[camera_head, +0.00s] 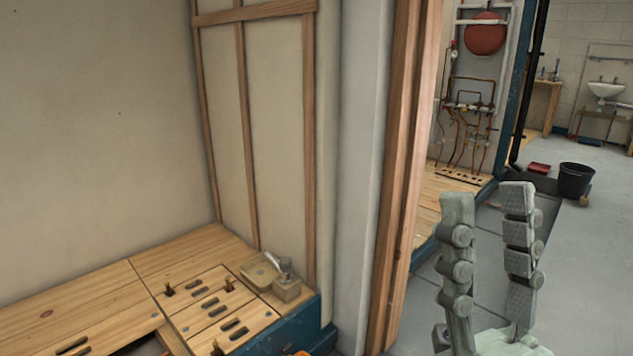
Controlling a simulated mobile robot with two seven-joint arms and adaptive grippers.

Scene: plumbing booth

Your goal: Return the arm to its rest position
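My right gripper (488,212) shows at the lower right, pointing up, with its two jointed fingers standing apart. Nothing is between the fingers, and it touches nothing that I can see. Behind it lies the grey floor of the room. My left gripper is not in this view.
A wooden bench (90,290) with slots and small fittings fills the lower left. A wooden post (402,180) stands between the bench and my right gripper. A black bucket (576,180) and red tray (540,168) lie further back. The grey floor (590,270) at right is clear.

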